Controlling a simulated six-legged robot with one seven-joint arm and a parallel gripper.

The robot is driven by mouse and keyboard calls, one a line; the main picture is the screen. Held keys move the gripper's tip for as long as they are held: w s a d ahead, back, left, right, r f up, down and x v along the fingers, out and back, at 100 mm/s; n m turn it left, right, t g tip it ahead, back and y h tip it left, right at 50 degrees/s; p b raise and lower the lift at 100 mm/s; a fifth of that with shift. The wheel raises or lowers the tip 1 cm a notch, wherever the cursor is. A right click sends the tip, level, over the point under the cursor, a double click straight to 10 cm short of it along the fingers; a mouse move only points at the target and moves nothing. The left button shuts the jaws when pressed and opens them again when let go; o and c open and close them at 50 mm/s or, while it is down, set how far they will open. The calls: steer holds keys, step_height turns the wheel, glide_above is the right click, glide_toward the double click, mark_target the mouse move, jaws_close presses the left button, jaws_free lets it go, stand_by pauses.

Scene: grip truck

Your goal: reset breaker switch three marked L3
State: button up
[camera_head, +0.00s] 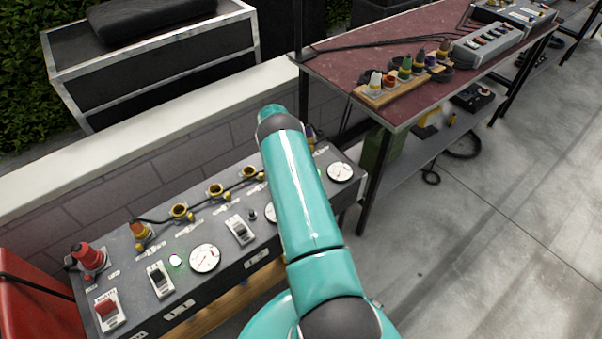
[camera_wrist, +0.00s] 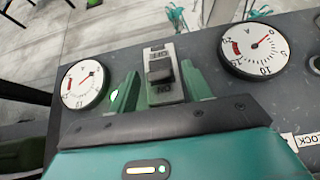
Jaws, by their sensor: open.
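In the wrist view, a breaker switch (camera_wrist: 161,72) with a dark rocker on a pale plate sits between two round gauges. OFF and ON markings on its plate appear upside down. Its L3 mark does not show. My gripper (camera_wrist: 160,69) is open, one green finger on each side of the switch; I cannot tell whether they touch it. A green light (camera_wrist: 114,95) glows beside the left finger. In the head view, my teal arm hides this switch and my gripper. The grey panel (camera_head: 190,235) shows two other black rocker switches (camera_head: 160,279) (camera_head: 239,230).
Gauges flank the switch in the wrist view, left (camera_wrist: 82,85) and right (camera_wrist: 255,49). A red switch (camera_head: 107,309) and red knob (camera_head: 88,257) are at the panel's left end. A low wall (camera_head: 150,135) runs behind; a red-topped table (camera_head: 335,65) stands right. Floor at right is clear.

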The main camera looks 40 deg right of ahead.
steer(key=v, duration=0.6)
steer(key=shift+w+d+r, duration=0.1)
steer(key=shift+w, duration=0.05)
steer(key=shift+w+r, duration=0.35)
steer(key=shift+w, duration=0.1)
